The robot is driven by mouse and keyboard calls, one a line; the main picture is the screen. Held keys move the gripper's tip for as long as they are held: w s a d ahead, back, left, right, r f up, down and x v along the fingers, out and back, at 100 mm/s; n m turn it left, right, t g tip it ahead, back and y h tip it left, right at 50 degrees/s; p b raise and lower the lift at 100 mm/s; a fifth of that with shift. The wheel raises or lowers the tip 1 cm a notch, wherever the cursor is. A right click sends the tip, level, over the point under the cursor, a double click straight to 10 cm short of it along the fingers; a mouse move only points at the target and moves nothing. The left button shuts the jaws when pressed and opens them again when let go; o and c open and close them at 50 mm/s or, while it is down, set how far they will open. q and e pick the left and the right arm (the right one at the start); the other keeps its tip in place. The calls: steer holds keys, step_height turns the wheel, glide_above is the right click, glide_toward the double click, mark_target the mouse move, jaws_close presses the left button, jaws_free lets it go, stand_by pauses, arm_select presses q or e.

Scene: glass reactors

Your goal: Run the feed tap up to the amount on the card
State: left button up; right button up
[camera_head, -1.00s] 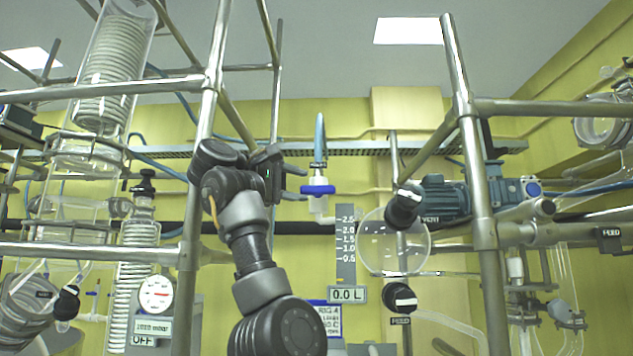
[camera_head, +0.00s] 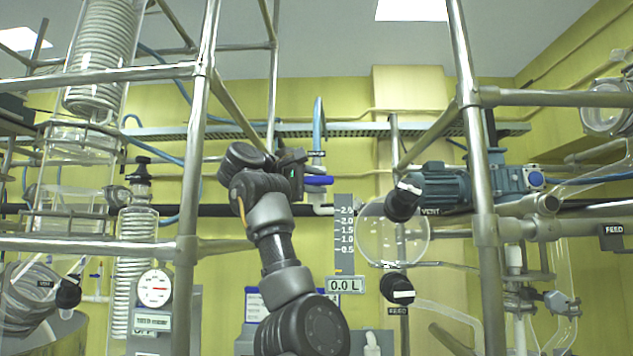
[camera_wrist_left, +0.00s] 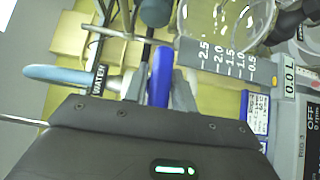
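The black feed tap knob (camera_head: 397,288) has a white bar and a FEED label below it. It sits under a round clear glass vessel (camera_head: 394,238). A grey scale (camera_head: 344,240) marked 0.5 to 2.5 stands beside the vessel, and the display (camera_head: 346,285) below reads 0.0 L. A white and blue card (camera_wrist_left: 257,110) shows in the left wrist view; its writing is too small to read. My left gripper (camera_wrist_left: 158,92) is open, its fingers on either side of the blue handle (camera_wrist_left: 161,76) of the water tap. My right gripper is out of view.
A black VENT knob (camera_head: 403,202) is above the feed knob, close to a blue motor (camera_head: 447,187). Steel frame posts (camera_head: 196,180) stand left and right. Coiled glass condensers (camera_head: 103,50) and a pressure gauge (camera_head: 154,288) are at left. Another FEED label (camera_head: 612,230) is far right.

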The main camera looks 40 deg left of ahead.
arm_select(q)
steer(key=shift+c, duration=0.7)
steer(key=shift+f+n+t+b, duration=0.2)
steer(key=shift+n+t+b, duration=0.1)
steer(key=shift+b, duration=0.4)
steer(key=n+t+b, duration=0.2)
steer(key=b, duration=0.1)
steer(key=n+t+y+b, duration=0.1)
steer(key=n+t+b, duration=0.1)
steer(key=n+b, duration=0.1)
steer(key=shift+d+f, duration=0.1)
steer(key=shift+f, duration=0.1)
steer(key=n+t+y+b, duration=0.1)
steer(key=n+y+b, duration=0.1)
steer(key=n, duration=0.1)
steer(key=shift+w+b, duration=0.1)
steer(key=shift+b, duration=0.2)
steer(key=shift+r+n+t+y+b, duration=0.2)
steer(key=shift+n+t+y+b, duration=0.65)
steer(key=shift+n+y, duration=0.95)
steer(key=shift+n, duration=0.3)
steer(key=o, duration=0.9)
steer(key=shift+r, duration=0.1)
steer(key=shift+c, duration=0.2)
